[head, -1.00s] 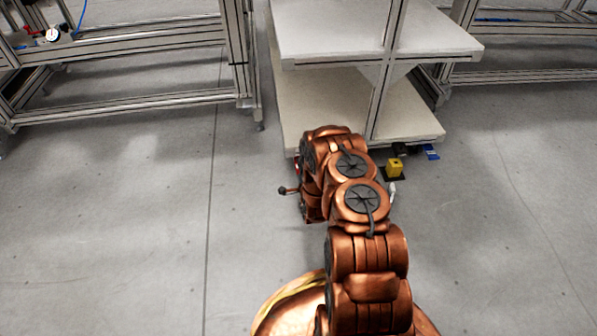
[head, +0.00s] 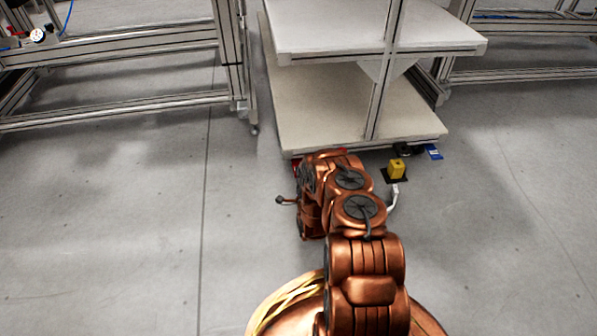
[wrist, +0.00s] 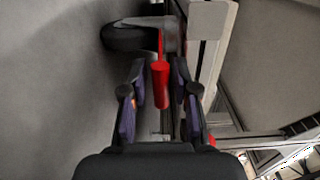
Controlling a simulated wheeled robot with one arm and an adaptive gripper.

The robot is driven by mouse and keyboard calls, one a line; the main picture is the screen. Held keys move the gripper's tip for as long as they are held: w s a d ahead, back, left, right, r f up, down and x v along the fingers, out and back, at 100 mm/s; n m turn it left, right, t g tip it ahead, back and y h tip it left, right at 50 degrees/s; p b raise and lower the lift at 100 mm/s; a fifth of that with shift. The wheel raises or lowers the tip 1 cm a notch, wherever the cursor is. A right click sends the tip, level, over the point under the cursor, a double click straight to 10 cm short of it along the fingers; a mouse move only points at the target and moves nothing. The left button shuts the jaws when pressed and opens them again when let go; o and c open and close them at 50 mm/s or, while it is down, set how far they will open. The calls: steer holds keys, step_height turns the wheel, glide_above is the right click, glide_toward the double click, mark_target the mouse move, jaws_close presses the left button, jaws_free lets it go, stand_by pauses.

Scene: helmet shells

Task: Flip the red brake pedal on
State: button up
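The red brake pedal (wrist: 161,82) shows in the wrist view as a red bar pointing toward me, beside a dark caster wheel (wrist: 128,38) with a grey bracket. My gripper (wrist: 159,72) is open, with one finger on each side of the pedal in the picture. I cannot tell whether either finger touches it. In the head view my arm hides the gripper and most of the pedal area.
The cart's lower shelf (head: 315,110) and upper shelf (head: 365,38) are just beyond my arm. A yellow block (head: 397,168) on a dark base is right of my arm near the floor. A metal frame table (head: 120,105) stands at the left. Floor is open on both sides.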

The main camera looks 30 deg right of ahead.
steer(key=b+x, duration=0.1)
steer(key=x, duration=0.1)
steer(key=shift+w+d+f, duration=0.1)
steer(key=shift+w, duration=0.2)
steer(key=shift+w+d, duration=0.3)
steer(key=shift+w, duration=0.15)
steer(key=shift+c, duration=0.4)
jaws_close()
